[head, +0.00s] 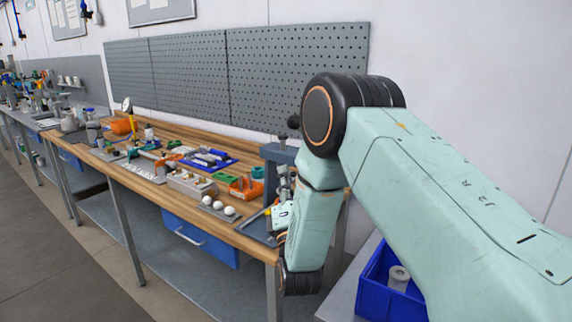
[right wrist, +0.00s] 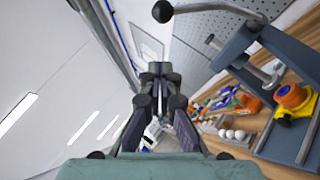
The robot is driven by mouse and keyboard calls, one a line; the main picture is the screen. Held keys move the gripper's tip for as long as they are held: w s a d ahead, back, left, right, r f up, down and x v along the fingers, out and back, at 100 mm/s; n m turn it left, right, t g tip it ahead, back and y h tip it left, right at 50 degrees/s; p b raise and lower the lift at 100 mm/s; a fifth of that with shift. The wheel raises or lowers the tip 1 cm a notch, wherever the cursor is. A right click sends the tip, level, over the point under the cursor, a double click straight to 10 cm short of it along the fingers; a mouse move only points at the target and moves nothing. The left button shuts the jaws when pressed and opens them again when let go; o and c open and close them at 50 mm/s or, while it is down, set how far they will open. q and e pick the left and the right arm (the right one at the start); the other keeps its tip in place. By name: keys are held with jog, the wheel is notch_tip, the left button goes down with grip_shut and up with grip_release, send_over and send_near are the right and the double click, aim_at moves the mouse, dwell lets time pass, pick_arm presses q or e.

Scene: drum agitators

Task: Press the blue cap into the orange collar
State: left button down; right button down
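A grey bench press (right wrist: 285,55) stands at the right of the right wrist view; part of its frame shows in the head view (head: 278,152) behind my arm. Its metal lever (right wrist: 215,10) ends in a black knob (right wrist: 162,12). An orange collar (right wrist: 291,95) sits in a yellow holder (right wrist: 297,112) on the press base. I cannot make out the blue cap. My right gripper (right wrist: 157,78) is apart from the lever and collar, its fingertips together with nothing seen between them. In the head view my right arm largely hides the press. My left gripper is out of view.
The wooden bench (head: 232,228) holds white balls (head: 229,210), an orange holder (head: 245,188), a blue tray (head: 208,158) and small parts. A grey pegboard (head: 290,75) stands behind it. A blue bin (head: 372,283) with a white part is at lower right. The aisle floor is clear.

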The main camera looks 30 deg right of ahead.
aim_at(291, 126)
jog(key=s+d+p+x, duration=0.1)
jog(key=p+x, duration=0.1)
jog(key=x, duration=0.9)
jog(key=shift+w+d+r, duration=0.2)
jog(key=shift+d, duration=0.25)
jog(key=shift+s+r, duration=0.1)
jog(key=shift+s, duration=0.05)
jog(key=shift+w+d+r+m+g+p, duration=0.15)
jog(key=shift+d+r+m+g+p, duration=0.3)
jog(key=shift+p, duration=0.3)
jog(key=shift+w+d+r+m+g+p, duration=0.15)
jog(key=shift+d+r+m+g+p, duration=0.1)
jog(key=shift+r+p, duration=0.4)
jog(key=shift+f, duration=0.15)
